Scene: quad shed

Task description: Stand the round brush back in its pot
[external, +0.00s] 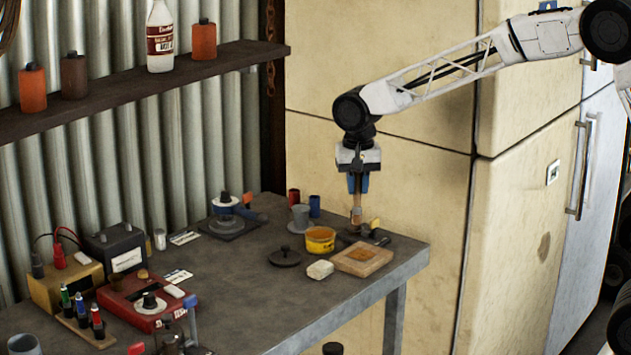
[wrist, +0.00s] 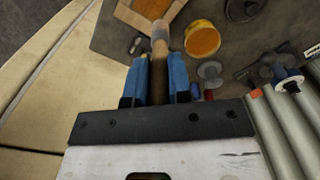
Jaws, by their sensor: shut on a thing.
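My gripper (external: 358,184) is shut on the round brush (external: 356,208), which hangs roughly upright with its lower end just above the far right of the bench. In the wrist view the brush (wrist: 159,38) sticks out between the blue fingers of my gripper (wrist: 159,76). A yellow pot (external: 319,246) with orange contents stands left of and below the brush; it also shows in the wrist view (wrist: 190,38).
A wooden tray (external: 372,262) lies in front of the brush, with small dark items behind it. A dark lid (external: 284,258) and a pale block (external: 320,269) lie near the yellow pot. A tall cream cabinet (external: 400,105) stands behind. The bench (external: 245,285) is clear centre-front.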

